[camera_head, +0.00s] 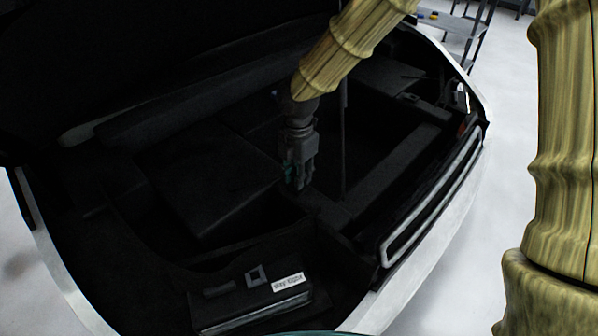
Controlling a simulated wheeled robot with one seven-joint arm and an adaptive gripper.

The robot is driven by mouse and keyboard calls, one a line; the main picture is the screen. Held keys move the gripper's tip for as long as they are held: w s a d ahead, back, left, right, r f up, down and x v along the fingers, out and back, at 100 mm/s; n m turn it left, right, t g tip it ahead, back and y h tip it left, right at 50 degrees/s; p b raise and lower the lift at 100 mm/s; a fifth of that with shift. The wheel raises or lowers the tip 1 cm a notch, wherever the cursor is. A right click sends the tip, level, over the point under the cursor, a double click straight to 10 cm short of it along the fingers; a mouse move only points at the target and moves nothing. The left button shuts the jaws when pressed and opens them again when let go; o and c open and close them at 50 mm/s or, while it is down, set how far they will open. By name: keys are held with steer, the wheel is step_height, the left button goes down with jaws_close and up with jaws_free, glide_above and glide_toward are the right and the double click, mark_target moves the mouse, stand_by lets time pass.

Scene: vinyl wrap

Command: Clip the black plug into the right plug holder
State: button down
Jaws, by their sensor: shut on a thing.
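My gripper (298,186) points down inside the dark open trunk of a car, near the middle of the view. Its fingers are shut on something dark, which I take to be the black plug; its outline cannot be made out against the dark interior. A small green patch (289,172) shows at the fingers' left side. I cannot pick out the plug holders for certain. A small grey square piece with a dark opening (257,275) stands at the near side of the trunk, below and left of my gripper and well apart from it.
A dark box (250,311) with a white label (288,282) lies at the near side. A dark raised panel (215,175) is left of my gripper. The trunk's pale edge (428,208) runs along the right. A shelf rack (455,22) stands far back right.

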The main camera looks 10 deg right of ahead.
steer(key=shift+f+p, duration=0.4)
steer(key=shift+f, duration=0.3)
stand_by(1.1)
steer(key=shift+s+f+p, duration=0.1)
steer(key=shift+f+p, duration=0.05)
steer(key=shift+p, duration=0.25)
stand_by(2.3)
steer(key=c, duration=1.2)
jaws_free()
step_height(320, 180, up, 12)
steer(key=shift+r, duration=0.1)
